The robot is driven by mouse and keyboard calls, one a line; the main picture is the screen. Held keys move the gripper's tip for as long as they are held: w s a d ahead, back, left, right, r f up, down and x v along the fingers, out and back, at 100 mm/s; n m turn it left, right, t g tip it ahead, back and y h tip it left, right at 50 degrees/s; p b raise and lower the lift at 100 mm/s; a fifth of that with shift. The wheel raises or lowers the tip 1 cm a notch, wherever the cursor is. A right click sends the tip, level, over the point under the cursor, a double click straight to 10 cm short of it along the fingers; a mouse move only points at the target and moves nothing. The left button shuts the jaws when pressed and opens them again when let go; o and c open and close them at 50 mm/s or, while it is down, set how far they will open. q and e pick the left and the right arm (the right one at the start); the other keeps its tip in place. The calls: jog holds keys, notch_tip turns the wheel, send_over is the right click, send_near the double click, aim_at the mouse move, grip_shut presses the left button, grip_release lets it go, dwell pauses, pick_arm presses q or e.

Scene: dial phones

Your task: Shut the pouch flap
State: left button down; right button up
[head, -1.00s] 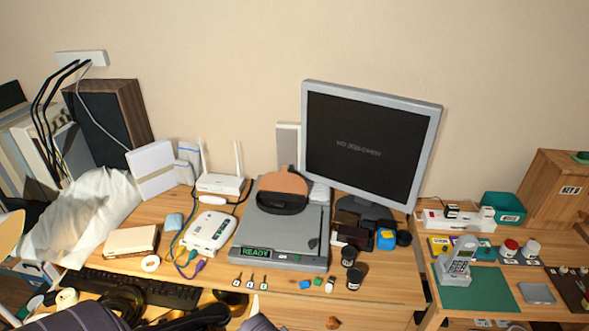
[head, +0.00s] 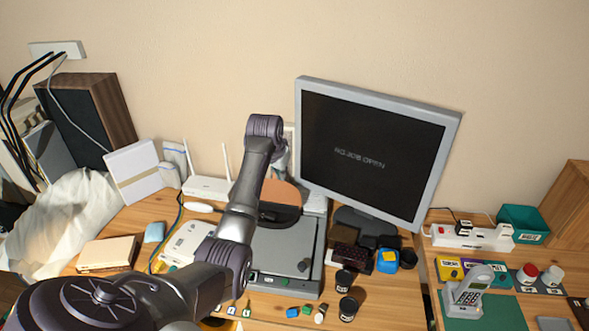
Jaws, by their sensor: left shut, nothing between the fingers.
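The pouch (head: 283,214) is dark and sits on top of a grey flat machine (head: 290,250) in front of the monitor. Its flap (head: 286,193) is open, with the tan inner face showing behind the dark front. My left arm reaches up from the bottom left and partly covers the pouch's left side. My left gripper (head: 280,158) is shut and empty, small and partly hidden by my wrist, just above and behind the flap. I cannot tell whether it touches the flap. My right gripper is out of view.
The monitor (head: 372,155) stands close on the right of the pouch. A white router (head: 208,188) with antennas is behind on the left. Small jars (head: 347,308) and coloured blocks lie in front.

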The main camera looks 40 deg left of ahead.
aim_at(273, 193)
pick_arm(q)
jog(key=w, duration=0.1)
jog(key=w+a+f, duration=0.1)
jog(key=w+p, duration=0.1)
jog(key=shift+w+a+f, duration=0.15)
jog(key=shift+a+f, duration=0.05)
jog(key=shift+a, duration=0.1)
jog(key=x, duration=0.5)
jog(key=shift+w, duration=0.2)
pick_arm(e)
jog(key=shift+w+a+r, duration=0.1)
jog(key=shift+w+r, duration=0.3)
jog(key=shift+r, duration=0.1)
pick_arm(q)
jog(key=shift+f+t, duration=0.1)
jog(key=shift+t, duration=0.2)
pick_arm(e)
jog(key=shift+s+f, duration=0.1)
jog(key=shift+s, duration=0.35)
